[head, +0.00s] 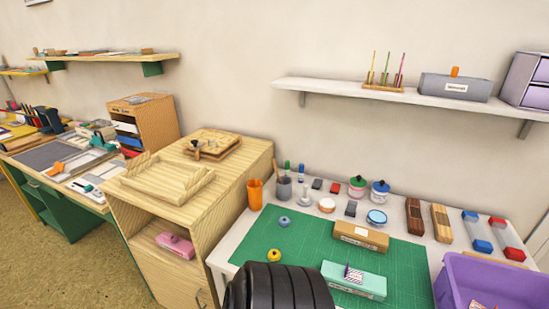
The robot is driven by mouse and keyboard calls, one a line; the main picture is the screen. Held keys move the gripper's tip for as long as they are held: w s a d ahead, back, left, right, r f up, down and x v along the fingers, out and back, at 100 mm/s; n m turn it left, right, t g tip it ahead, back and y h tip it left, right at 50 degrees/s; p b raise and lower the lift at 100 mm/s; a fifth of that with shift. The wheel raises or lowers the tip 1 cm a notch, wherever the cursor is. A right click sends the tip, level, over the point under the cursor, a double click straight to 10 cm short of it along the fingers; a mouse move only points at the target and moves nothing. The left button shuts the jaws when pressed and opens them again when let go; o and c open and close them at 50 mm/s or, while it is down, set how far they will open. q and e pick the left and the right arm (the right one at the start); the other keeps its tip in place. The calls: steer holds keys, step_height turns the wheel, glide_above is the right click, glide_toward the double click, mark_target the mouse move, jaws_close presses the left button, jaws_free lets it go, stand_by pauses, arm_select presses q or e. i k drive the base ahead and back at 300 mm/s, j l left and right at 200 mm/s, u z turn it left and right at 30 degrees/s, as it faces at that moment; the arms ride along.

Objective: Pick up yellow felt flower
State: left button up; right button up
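A small yellow flower-shaped piece (274,255) lies on the green cutting mat (308,240) near the mat's left front, just behind a black ribbed part of my own body at the bottom edge. A similar small blue-grey piece (284,221) lies further back on the mat. Neither of my grippers shows in the head view.
On the mat are a tan box (361,236) and a mint-green box (354,281). An orange cup (255,194), jars and stamps line the table's back. A purple crate (452,293) stands at the right front. The mat's left half is mostly clear.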

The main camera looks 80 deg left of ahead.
mark_target(274, 255)
steer(key=u, duration=2.65)
steer(key=k+j+z, duration=0.1)
steer(key=z, duration=0.4)
steer(key=j, duration=0.1)
